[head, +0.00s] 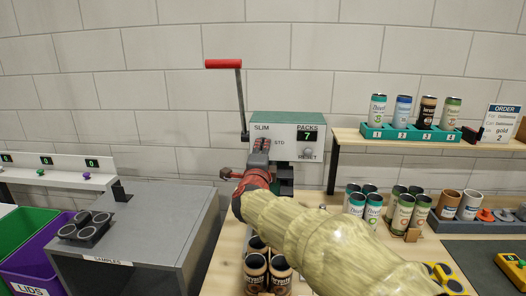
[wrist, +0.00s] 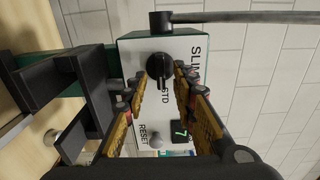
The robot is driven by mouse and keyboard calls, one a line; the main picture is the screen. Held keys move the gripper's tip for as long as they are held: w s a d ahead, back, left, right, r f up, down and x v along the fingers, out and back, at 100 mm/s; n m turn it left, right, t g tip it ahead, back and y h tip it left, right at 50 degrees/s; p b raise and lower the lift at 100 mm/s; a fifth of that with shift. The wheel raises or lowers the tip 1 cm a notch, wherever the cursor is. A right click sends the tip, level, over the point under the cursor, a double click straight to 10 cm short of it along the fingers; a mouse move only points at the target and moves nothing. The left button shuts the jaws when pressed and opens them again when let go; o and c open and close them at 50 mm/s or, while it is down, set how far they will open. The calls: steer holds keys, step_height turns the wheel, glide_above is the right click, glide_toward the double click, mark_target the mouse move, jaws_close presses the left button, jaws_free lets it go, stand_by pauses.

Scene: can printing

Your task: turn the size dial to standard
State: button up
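The size dial (wrist: 159,68) is a black round knob on the white front panel of the machine (head: 290,133). In the wrist view its ridge runs roughly towards the STD label; I cannot tell for sure which end is the pointer. The SLIM label lies on the other side, up and left on the panel. My gripper (wrist: 158,77) is open, with its yellow-padded fingers on both sides of the dial in the wrist view. I cannot tell whether they touch it. In the head view my gripper (head: 262,145) hides the dial.
A red-handled lever (head: 240,95) rises at the machine's left. The PACKS display (head: 307,135) reads 7, above the RESET button (head: 308,152). Dark cans (head: 256,272) stand on the bench below my arm. A can shelf (head: 420,140) is at right, a grey cabinet (head: 165,225) at left.

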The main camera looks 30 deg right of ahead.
steer(key=v, duration=1.1)
steer(key=w+a+f+n+y, duration=0.2)
steer(key=a+f+n+y, duration=0.5)
steer(key=a, duration=0.3)
steer(key=s+a+f+n+g+y, duration=0.3)
steer(key=s+a+f+n+y, duration=0.3)
steer(key=a+n, duration=0.35)
steer(key=s+d+f+n+g+h+p, duration=0.1)
steer(key=s+f+n+g, duration=0.15)
steer(key=s, duration=0.45)
steer(key=s+f+n+g+p, duration=0.2)
steer(key=s+n+g, duration=0.15)
steer(key=s, duration=0.45)
steer(key=s+d+r+n+h+p, duration=0.2)
steer(key=s+d, duration=0.3)
steer(key=s, duration=0.3)
steer(key=shift+d+r+p, duration=0.35)
steer(key=shift+r+p, duration=0.05)
steer(key=shift+r, duration=0.35)
